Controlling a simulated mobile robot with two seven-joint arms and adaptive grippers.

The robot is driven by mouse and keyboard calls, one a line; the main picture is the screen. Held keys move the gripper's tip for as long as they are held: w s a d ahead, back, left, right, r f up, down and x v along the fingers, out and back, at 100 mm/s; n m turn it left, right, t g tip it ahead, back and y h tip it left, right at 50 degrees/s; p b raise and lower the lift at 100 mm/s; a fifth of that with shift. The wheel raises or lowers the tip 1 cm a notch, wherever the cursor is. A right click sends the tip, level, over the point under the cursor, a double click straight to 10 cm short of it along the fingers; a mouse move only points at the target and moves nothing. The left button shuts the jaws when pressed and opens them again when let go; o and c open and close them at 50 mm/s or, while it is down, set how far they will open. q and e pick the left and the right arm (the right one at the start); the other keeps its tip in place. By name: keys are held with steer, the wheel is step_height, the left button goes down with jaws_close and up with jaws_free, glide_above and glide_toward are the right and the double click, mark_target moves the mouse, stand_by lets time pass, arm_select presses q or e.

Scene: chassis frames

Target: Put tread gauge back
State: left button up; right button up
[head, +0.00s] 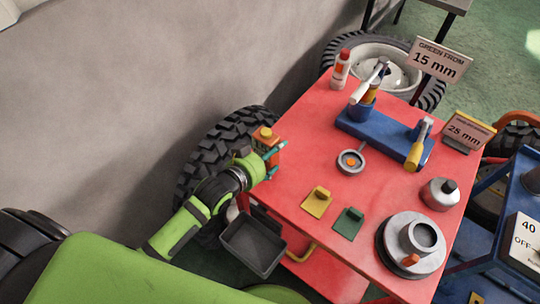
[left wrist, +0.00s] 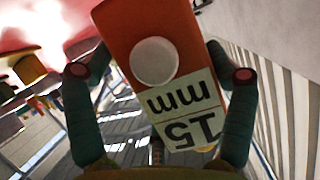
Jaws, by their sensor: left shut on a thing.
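The tread gauge (head: 268,143) is an orange block with a yellow top in the head view, at the table's left edge. My left gripper (head: 275,160) is shut around it, with teal fingers on its near side. In the left wrist view the gauge (left wrist: 132,25) fills the middle between the two fingers, showing a round white knob and a label reading "15 mm", upside down. Whether its base touches the table is hidden. The right gripper is not in view.
The red table (head: 300,190) carries a blue tool stand (head: 385,140), a round dial (head: 351,161), yellow (head: 317,202) and green (head: 348,222) pieces, a red-lidded bottle (head: 340,70) and a grey disc (head: 393,262). A dark tray (head: 252,245) hangs at its left side. A sign (head: 438,60) reads "GREEN FROM 15 mm".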

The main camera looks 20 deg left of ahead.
arm_select(q)
steer(key=shift+f, duration=1.05)
steer(key=shift+f, duration=0.1)
steer(key=o, duration=1.3)
steer(key=shift+s+a, duration=0.1)
steer(key=shift+s, duration=0.25)
steer(key=v, duration=0.5)
steer(key=b+v, duration=0.1)
steer(key=v, duration=0.5)
steer(key=shift+s+r, duration=0.15)
steer(key=shift+r, duration=0.15)
